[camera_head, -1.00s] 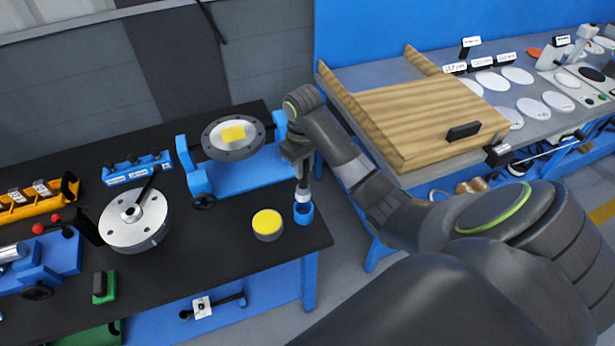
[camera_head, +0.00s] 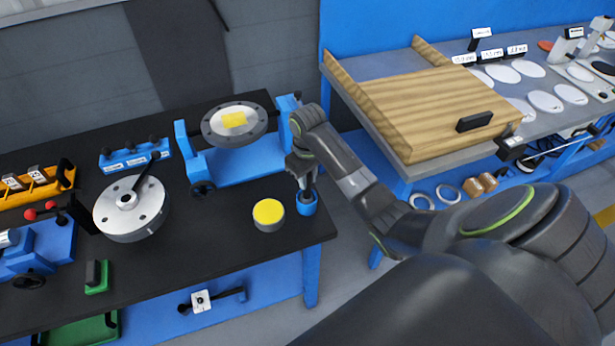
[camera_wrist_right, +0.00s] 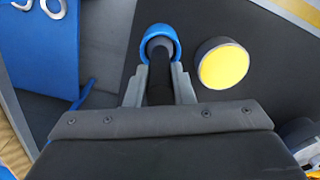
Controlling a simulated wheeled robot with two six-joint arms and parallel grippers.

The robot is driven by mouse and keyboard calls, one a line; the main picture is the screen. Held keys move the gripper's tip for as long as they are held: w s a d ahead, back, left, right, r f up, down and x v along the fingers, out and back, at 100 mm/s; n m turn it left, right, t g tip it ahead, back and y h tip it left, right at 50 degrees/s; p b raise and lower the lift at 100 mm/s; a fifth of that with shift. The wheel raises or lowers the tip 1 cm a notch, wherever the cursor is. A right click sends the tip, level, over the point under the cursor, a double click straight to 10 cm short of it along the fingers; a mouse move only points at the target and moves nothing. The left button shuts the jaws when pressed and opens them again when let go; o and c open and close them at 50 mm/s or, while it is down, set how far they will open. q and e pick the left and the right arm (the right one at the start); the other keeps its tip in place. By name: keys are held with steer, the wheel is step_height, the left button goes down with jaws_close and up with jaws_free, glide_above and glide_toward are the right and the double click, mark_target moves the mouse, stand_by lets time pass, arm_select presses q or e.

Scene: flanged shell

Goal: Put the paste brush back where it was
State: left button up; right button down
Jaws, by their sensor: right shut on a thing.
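The paste brush (camera_wrist_right: 159,85) shows in the right wrist view as a dark handle between my right gripper's fingers, its far end inside the blue round holder (camera_wrist_right: 162,31). In the head view the blue holder (camera_head: 307,205) stands near the right edge of the black table. My right gripper (camera_head: 304,180) is directly above it, shut on the brush. The brush's lower end is hidden in the holder; I cannot tell whether it touches the bottom. My left gripper is not in view.
A paste pot with a yellow top (camera_head: 268,213) stands just left of the holder. A blue stand with a flanged disc (camera_head: 238,130) is behind. A silver flanged part (camera_head: 131,215) sits further left. The table's right edge is close to the holder.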

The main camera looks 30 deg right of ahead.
steer(key=c, duration=1.3)
jaws_free()
steer(key=shift+f, duration=0.1)
steer(key=shift+o, duration=0.2)
step_height(320, 180, up, 6)
steer(key=shift+w+f, duration=0.1)
steer(key=shift+f, duration=0.15)
step_height(320, 180, up, 5)
steer(key=p, duration=0.5)
steer(key=shift+r+p, duration=0.1)
steer(key=shift+p, duration=0.2)
steer(key=shift+r+p, duration=0.8)
steer(key=shift+p, duration=0.05)
